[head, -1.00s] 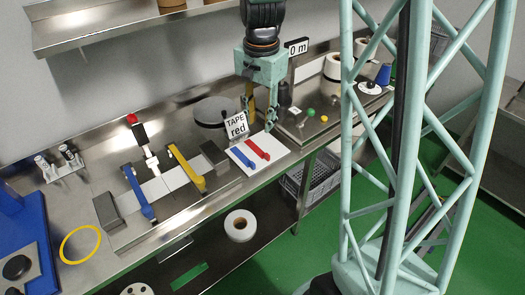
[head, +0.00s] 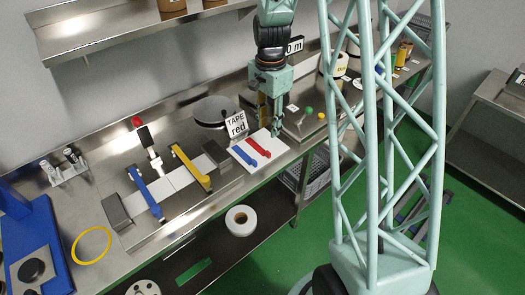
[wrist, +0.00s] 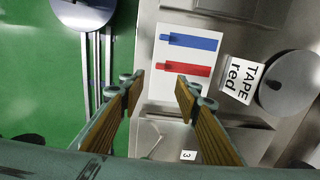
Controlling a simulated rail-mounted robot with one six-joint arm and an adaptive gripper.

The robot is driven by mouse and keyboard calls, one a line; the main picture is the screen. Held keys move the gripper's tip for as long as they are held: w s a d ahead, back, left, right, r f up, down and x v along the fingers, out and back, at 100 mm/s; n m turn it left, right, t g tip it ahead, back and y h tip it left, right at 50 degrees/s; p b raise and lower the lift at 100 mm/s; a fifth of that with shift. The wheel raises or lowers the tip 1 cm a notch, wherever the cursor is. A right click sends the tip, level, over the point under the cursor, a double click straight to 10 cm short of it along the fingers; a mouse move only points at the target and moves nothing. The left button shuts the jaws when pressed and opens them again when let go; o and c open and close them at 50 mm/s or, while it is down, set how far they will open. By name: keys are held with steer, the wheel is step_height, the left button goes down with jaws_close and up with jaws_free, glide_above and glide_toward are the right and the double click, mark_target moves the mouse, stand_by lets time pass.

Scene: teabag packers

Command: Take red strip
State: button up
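The red strip (head: 259,148) lies flat on a white card (head: 246,165) on the steel bench, beside the blue strip (head: 244,156). In the wrist view the red strip (wrist: 184,69) is just beyond my fingertips, and the blue strip (wrist: 193,41) lies parallel to it, farther away. A sign reading "TAPE red" (head: 237,126) stands behind the card. My gripper (head: 270,126) is over the bench just right of the card. In the wrist view my gripper (wrist: 157,88) is open and empty, its fingers spread to either side. The red strip's height below the fingertips cannot be told.
A grey round disc (head: 213,110) stands behind the sign. A steel block (head: 217,155) and a yellow-handled lever (head: 190,167) are left of the card. A raised plate with green and yellow knobs (head: 309,112) lies right. A shelf (head: 130,35) hangs above.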

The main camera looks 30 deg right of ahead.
steer(key=shift+f, duration=0.15)
glide_above(268, 152)
steer(key=shift+s+f, duration=0.1)
steer(key=shift+f, duration=4.05)
steer(key=shift+f, duration=0.1)
steer(key=shift+f, duration=2.5)
steer(key=shift+c, duration=0.7)
steer(key=c, duration=0.6)
steer(key=shift+c, duration=0.2)
